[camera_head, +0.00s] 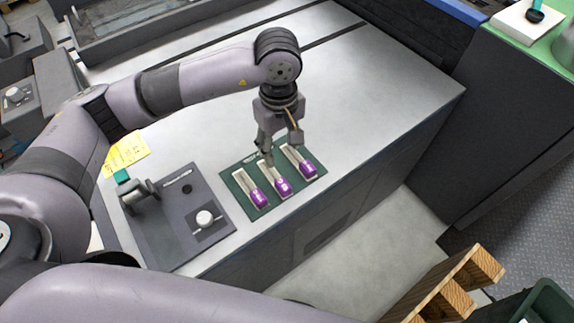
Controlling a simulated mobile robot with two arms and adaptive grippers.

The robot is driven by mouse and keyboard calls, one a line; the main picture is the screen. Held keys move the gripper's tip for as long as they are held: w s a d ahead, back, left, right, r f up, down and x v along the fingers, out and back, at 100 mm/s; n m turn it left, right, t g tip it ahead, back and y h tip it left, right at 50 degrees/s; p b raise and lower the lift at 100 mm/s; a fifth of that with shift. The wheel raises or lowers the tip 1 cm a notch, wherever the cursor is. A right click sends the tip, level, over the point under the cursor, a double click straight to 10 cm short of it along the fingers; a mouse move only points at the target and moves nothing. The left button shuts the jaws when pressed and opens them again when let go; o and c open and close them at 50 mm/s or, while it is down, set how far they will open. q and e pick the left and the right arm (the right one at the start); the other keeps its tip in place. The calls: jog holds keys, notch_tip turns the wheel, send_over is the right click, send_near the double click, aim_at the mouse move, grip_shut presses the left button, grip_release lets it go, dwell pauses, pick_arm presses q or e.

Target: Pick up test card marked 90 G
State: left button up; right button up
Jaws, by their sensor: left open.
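Three pale cards with purple ends lie side by side on a dark green mat (233,189): a left one (258,196), a middle one (283,187) and a right one (307,168). Yellow sheets (126,150) with small print lie at the left of the bench. No mark 90 G can be read on any of these. My left gripper (282,151) is open and points down over the far part of the mat. It partly hides the middle card's far end; its height above the cards is hard to tell. My right gripper is out of view.
A dark grey board (178,235) with a white knob (205,218) and a clamp-like device (139,194) lies left of the mat. The grey bench top (390,85) is clear to the right. A wooden pallet (452,290) stands at the lower right.

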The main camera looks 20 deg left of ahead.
pick_arm(q)
jog(key=p, duration=0.3)
send_near(283, 184)
jog(key=shift+s+a+f, duration=0.2)
jog(key=shift+s, duration=0.3)
jog(key=f, duration=0.3)
jog(key=shift+w+f+p, duration=0.1)
jog(key=shift+w+p, duration=0.1)
jog(key=shift+p, duration=0.15)
jog(key=shift+w+f, duration=0.1)
jog(key=shift+f, duration=0.6)
jog(key=shift+f+p, duration=0.15)
jog(key=shift+p, duration=0.15)
jog(key=shift+d+f+p, duration=0.15)
jog(key=shift+f+p, duration=0.2)
jog(key=shift+f, duration=0.05)
notch_tip(283, 184, down, 3)
jog(key=shift+w+d+f+p, duration=0.1)
jog(key=shift+w+f+p, duration=0.1)
jog(key=shift+p, duration=0.45)
jog(key=shift+f, duration=0.4)
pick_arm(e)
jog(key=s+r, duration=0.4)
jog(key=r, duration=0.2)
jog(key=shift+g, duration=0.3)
